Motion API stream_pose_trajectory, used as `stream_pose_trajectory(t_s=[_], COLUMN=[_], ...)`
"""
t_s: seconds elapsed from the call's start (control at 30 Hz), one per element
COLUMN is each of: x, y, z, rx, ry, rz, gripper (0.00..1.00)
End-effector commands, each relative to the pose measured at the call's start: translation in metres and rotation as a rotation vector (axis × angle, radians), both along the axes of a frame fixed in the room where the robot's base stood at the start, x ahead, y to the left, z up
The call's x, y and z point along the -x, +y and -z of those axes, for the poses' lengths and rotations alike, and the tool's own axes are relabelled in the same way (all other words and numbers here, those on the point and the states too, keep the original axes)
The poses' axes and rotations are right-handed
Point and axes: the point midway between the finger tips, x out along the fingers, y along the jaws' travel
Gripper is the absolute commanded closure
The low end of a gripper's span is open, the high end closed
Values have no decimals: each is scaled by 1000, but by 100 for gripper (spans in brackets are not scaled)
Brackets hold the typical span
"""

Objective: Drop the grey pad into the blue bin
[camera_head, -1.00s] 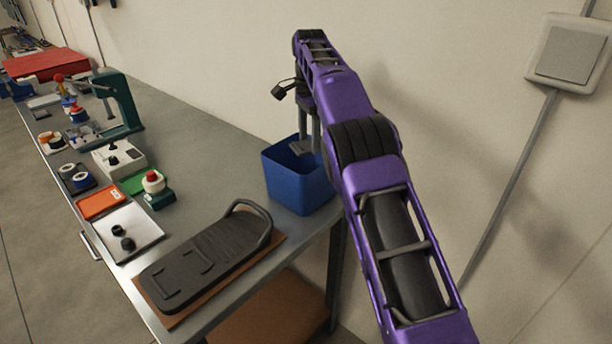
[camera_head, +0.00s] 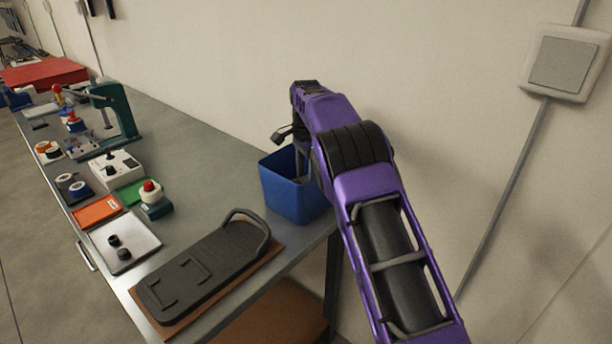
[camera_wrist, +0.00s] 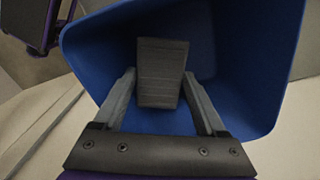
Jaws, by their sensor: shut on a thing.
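The blue bin (camera_head: 292,198) stands at the right end of the workbench, by the wall. It also fills much of the wrist view (camera_wrist: 245,45), open towards the camera. The grey pad (camera_wrist: 162,70) is a small ribbed block between my two fingers, inside the bin's outline in the wrist view. My gripper (camera_wrist: 160,88) is shut on the pad. In the head view my gripper reaches down into the bin opening (camera_head: 302,172), and the pad is hidden there by the bin wall.
A dark board with a looped handle (camera_head: 205,268) lies in front of the bin on a brown sheet. A metal tray (camera_head: 124,244), an orange tray (camera_head: 97,210), a red button box (camera_head: 152,196) and a green press (camera_head: 115,112) stand left. The bench middle behind is clear.

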Motion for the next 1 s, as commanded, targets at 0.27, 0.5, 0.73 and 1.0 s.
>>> stream_pose_trajectory(t_s=[0.27,0.5,0.73,1.0], x=[0,0,0,-1], y=[0,0,0,0], z=[9,12,12,-7], rx=[0,0,0,-1], ry=[1,1,1,-3], rz=[0,0,0,0], gripper=[100,19,14,14])
